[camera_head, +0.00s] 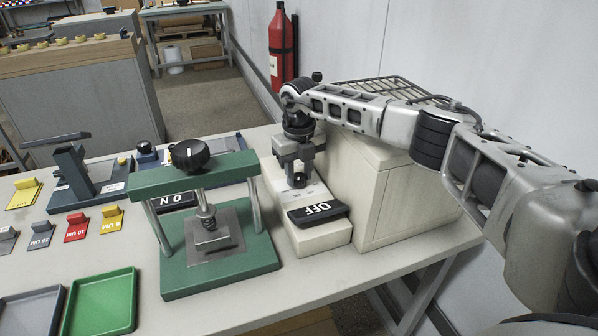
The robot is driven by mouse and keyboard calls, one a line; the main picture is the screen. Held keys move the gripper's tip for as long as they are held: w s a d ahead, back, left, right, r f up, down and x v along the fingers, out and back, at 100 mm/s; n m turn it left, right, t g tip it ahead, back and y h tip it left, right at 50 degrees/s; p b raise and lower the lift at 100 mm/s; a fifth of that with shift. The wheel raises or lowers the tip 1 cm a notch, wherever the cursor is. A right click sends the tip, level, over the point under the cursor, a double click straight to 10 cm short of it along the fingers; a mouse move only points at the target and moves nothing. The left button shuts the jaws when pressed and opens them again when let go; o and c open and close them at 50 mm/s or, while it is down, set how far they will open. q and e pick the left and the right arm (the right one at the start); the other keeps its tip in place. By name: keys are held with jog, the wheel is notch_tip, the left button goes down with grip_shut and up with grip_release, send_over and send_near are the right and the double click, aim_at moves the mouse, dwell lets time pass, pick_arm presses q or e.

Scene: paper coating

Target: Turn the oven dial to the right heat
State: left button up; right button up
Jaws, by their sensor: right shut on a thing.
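The oven (400,205) is a cream box with a wire rack on top, at the right of the table. Beside it on the left is a low cream control block (322,238) with a dark tilted plate marked OFF (316,211). A small dark dial (299,184) sits on the block behind that plate. My right gripper (298,176) points down over the block and is shut on the dial. The fingers hide most of the dial and its markings. My left gripper is not in view.
Coloured labelled blocks, a green tray (102,302) and a grey tray lie farther left. A red fire extinguisher (281,50) hangs behind. The table's front right is clear.

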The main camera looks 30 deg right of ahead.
aim_at(299, 176)
jog(key=o, duration=1)
jog(key=shift+r, duration=0.1)
notch_tip(299, 176, up, 16)
jog(key=shift+f+b, duration=0.1)
jog(key=shift+b, duration=1.1)
